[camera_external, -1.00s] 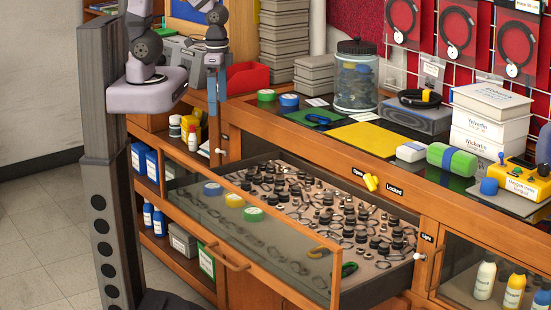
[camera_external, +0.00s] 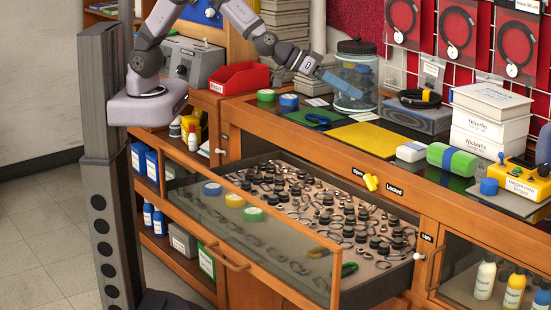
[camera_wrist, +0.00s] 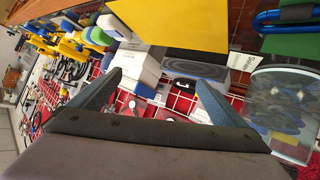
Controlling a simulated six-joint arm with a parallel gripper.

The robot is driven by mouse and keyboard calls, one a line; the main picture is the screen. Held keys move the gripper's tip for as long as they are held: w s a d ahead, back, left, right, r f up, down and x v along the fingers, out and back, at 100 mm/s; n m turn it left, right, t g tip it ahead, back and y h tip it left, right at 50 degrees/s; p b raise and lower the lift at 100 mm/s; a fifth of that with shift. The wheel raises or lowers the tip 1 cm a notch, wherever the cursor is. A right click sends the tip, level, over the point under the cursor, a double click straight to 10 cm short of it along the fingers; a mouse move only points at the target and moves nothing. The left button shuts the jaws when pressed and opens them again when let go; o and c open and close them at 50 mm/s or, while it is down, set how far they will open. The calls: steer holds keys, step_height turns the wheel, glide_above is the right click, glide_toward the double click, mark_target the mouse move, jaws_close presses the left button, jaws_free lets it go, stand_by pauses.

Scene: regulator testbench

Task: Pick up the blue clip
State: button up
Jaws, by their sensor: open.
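The blue clip (camera_external: 318,119) lies on a green mat (camera_external: 299,117) on the bench top, left of the yellow mat. In the wrist view the clip (camera_wrist: 288,15) is at the upper right, cut off by the frame edge. My gripper (camera_external: 345,86) reaches over the bench in front of the glass jar, above and to the right of the clip. In the wrist view its two blue-grey fingers (camera_wrist: 160,82) are wide apart with nothing held between them.
A glass jar (camera_external: 356,84) with blue items stands close to my gripper. A yellow mat (camera_external: 367,137) lies bare. Blue and green tape rolls (camera_external: 289,101) sit left of the clip. The drawer (camera_external: 290,205) below is open, full of small parts.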

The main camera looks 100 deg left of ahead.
mark_target(318, 116)
steer(key=w+a+f+n+y+b, duration=0.2)
steer(key=w+a+n+y, duration=0.15)
steer(key=n+y, duration=0.4)
steer(key=s+f+n+g+y, duration=0.1)
steer(key=s+y, duration=0.1)
steer(key=s+f+g+y+b, duration=0.1)
steer(key=s+f+g+y, duration=0.1)
steer(key=s+f+n+g+y+b, duration=0.1)
steer(key=s+f+y, duration=0.1)
steer(key=shift+a+n, duration=0.35)
steer(key=s+f+g, duration=0.1)
steer(key=s, duration=0.1)
steer(key=s+d+f+n+g+y, duration=0.1)
steer(key=s+g, duration=0.1)
steer(key=s, duration=0.1)
steer(key=s+f+g+y, duration=0.1)
steer(key=s+g, duration=0.1)
steer(key=shift+s+d+f+n+b, duration=0.15)
steer(key=shift+f+n+b, duration=0.05)
steer(key=shift+n+b, duration=0.2)
steer(key=shift+a, duration=0.8)
steer(key=shift+p+x, duration=0.45)
steer(key=shift+x, duration=1.3)
steer(key=shift+f, duration=0.1)
steer(key=c, duration=1.1)
